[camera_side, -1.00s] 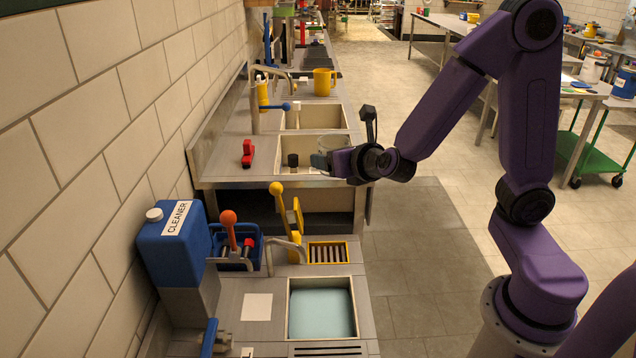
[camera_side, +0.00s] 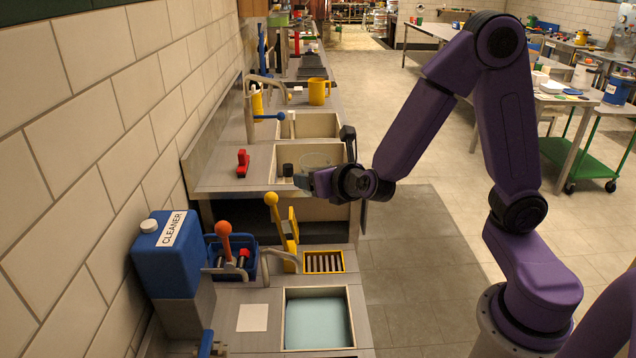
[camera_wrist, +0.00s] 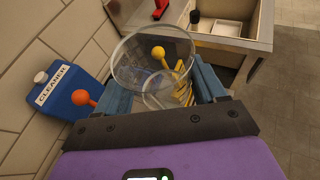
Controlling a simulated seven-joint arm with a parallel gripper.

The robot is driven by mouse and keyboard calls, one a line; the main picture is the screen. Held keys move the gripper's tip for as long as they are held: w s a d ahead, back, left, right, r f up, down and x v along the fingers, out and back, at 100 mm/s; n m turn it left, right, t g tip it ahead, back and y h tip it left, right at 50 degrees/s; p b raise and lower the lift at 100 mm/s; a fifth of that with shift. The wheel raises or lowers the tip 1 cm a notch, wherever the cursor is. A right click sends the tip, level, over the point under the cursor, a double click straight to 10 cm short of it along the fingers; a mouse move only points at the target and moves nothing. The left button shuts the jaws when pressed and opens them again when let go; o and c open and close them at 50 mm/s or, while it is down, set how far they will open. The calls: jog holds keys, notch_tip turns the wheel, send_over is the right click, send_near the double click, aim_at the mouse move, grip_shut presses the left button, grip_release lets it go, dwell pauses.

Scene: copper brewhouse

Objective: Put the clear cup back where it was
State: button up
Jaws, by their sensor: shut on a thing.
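The clear cup (camera_wrist: 152,52) is between the blue fingers of my gripper (camera_wrist: 165,88) in the wrist view. Its round rim faces the camera, and the counter shows through it. In the side view the cup (camera_side: 318,159) is a faint transparent shape at my gripper (camera_side: 304,181), partly hidden by the gripper. My gripper is shut on the cup and holds it in the air, around the near edge of the far sink counter in the picture. The exact height and tilt are hard to tell.
Below are a basin of pale blue water (camera_side: 318,320), a white square (camera_side: 253,317), a yellow-framed grate (camera_side: 324,262), a yellow-knobbed lever (camera_side: 280,222), an orange-knobbed lever (camera_side: 224,240) and a blue cleaner jug (camera_side: 168,254). A yellow mug (camera_side: 318,91) stands farther back.

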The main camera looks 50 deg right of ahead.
jog(key=w+a+f+n+y, duration=0.25)
jog(key=a+f, duration=0.35)
jog(key=f, duration=0.3)
jog(key=s+a+f+n+y, duration=0.1)
jog(key=s+f, duration=0.1)
jog(key=f, duration=0.7)
jog(key=s+a+f+n+y, duration=0.1)
jog(key=s+a+f+y, duration=0.1)
jog(key=f, duration=0.7)
jog(key=s+a+f+n+y, duration=0.2)
jog(key=f, duration=0.7)
jog(key=shift+s+f, duration=0.35)
jog(key=shift+s, duration=0.05)
send_over(255, 319)
dwell(0.5)
jog(key=shift+f, duration=0.75)
dwell(0.6)
jog(key=o, duration=0.8)
jog(key=shift+c, duration=0.2)
